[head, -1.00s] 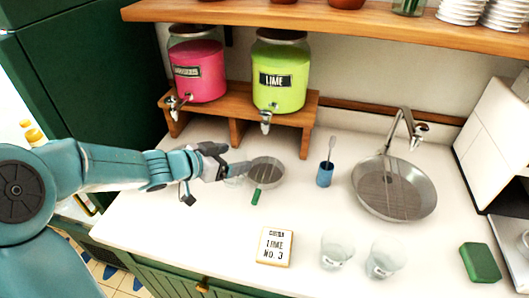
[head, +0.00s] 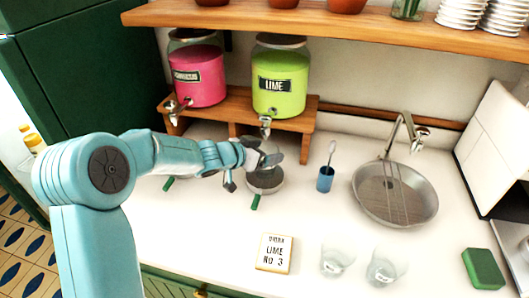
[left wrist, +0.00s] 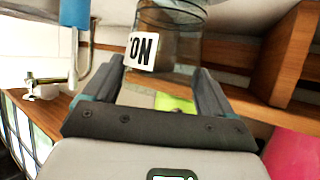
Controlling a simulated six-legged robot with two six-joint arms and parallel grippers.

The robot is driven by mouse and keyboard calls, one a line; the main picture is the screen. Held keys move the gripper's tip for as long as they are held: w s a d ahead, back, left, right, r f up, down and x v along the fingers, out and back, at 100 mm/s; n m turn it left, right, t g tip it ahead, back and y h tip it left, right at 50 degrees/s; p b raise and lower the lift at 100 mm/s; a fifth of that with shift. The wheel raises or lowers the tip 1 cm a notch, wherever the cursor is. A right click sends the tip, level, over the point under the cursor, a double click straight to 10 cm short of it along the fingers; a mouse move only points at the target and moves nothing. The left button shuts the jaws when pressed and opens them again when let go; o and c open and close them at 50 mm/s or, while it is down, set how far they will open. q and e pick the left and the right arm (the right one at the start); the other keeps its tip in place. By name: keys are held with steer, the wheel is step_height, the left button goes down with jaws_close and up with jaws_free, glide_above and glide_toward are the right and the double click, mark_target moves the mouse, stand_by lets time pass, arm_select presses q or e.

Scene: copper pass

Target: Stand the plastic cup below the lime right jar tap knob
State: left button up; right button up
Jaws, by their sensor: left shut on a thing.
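A clear plastic cup (left wrist: 180,45) with a white label reading "NO" is between the fingers of my left gripper (left wrist: 160,70) in the left wrist view. In the head view my left gripper (head: 270,159) is shut on this cup, which hardly shows there. The lime jar (head: 280,84) is the right one on the wooden stand. Its grey tap (head: 265,122) points down, above and slightly behind my gripper. A round strainer (head: 265,183) with a green handle lies just below the gripper. I cannot tell whether the cup touches anything below. My right gripper is not in view.
A pink jar (head: 198,77) stands left of the lime one. Two clear cups (head: 337,259) (head: 385,267) and a "LIME NO 3" card (head: 274,252) are at the front. A blue holder (head: 325,179) and a sink (head: 397,195) are to the right. A shelf (head: 340,18) runs above.

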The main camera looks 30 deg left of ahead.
arm_select(q)
steer(key=shift+s, duration=0.15)
steer(key=o, duration=0.9)
steer(key=shift+f, duration=0.2)
steer(key=shift+r, duration=0.35)
steer(key=p+v, duration=0.1)
steer(key=v, duration=1.1)
steer(key=shift+f+p, duration=0.15)
steer(key=shift+p, duration=0.2)
